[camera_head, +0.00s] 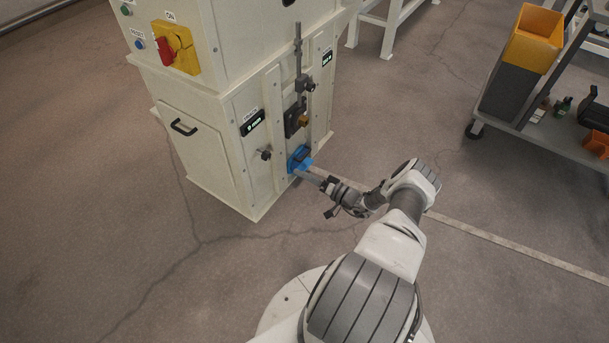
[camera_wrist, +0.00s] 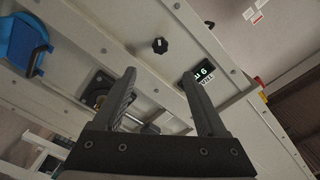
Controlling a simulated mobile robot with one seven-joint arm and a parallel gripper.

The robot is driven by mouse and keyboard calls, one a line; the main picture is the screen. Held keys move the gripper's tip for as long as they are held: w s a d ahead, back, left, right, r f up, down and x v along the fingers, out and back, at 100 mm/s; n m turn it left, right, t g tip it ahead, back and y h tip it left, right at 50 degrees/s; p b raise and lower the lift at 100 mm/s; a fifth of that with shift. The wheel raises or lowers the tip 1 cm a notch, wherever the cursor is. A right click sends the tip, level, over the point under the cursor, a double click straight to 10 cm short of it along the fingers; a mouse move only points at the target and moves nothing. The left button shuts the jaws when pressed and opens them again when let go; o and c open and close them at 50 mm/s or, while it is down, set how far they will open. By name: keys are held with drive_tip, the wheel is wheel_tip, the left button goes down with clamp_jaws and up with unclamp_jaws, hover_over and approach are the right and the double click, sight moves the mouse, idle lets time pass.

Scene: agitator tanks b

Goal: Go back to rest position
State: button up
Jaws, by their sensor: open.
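My gripper (camera_wrist: 168,90) shows in the wrist view with its two dark fingers spread apart and nothing between them. In the head view my arm reaches toward the lower front of a cream cabinet (camera_head: 222,172), and the fingers are too small to tell apart there. A blue part (camera_head: 299,159) sits low on the cabinet's front by the arm's end; whether they touch cannot be told. A blue part also shows at the left edge of the wrist view (camera_wrist: 22,42). A black knob (camera_wrist: 160,45) and a lit display (camera_wrist: 203,72) lie beyond the fingers.
The cabinet carries a red and yellow switch (camera_head: 175,48), a black handle (camera_head: 184,126) and a vertical rod fitting (camera_head: 299,75). A grey cart (camera_head: 545,135) with a yellow bin (camera_head: 534,40) stands at the right. The floor between them is mostly clear.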

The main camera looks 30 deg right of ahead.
idle(0.3)
drive_tip(key=w+a+r+n+g+y, duration=0.2)
drive_tip(key=a+r+n+g, duration=0.3)
drive_tip(key=r, duration=0.6)
drive_tip(key=w+a+r+n+g+y, duration=0.1)
drive_tip(key=a+r+n+g+y, duration=0.1)
drive_tip(key=a+r+g, duration=0.65)
drive_tip(key=s+a+r+n+g+h, duration=0.1)
drive_tip(key=s+a+r+h, duration=0.15)
drive_tip(key=r, duration=0.45)
drive_tip(key=s+a+r+h, duration=0.1)
drive_tip(key=s+r, duration=0.2)
drive_tip(key=r, duration=0.3)
drive_tip(key=s+a+r+n+g+h, duration=0.1)
drive_tip(key=s+a+r+h, duration=0.15)
drive_tip(key=r, duration=0.45)
drive_tip(key=s+a+r+m+t+h, duration=0.1)
drive_tip(key=s+a+r+t+h, duration=0.1)
drive_tip(key=s+r, duration=0.4)
drive_tip(key=s+a+r+m+t+h, duration=0.2)
drive_tip(key=s+r, duration=0.4)
drive_tip(key=s, duration=0.9)
drive_tip(key=shift+s+a+r+t+h, duration=0.2)
drive_tip(key=shift+s+a+t+h, duration=0.2)
drive_tip(key=shift+h, duration=0.3)
drive_tip(key=shift+r, duration=0.15)
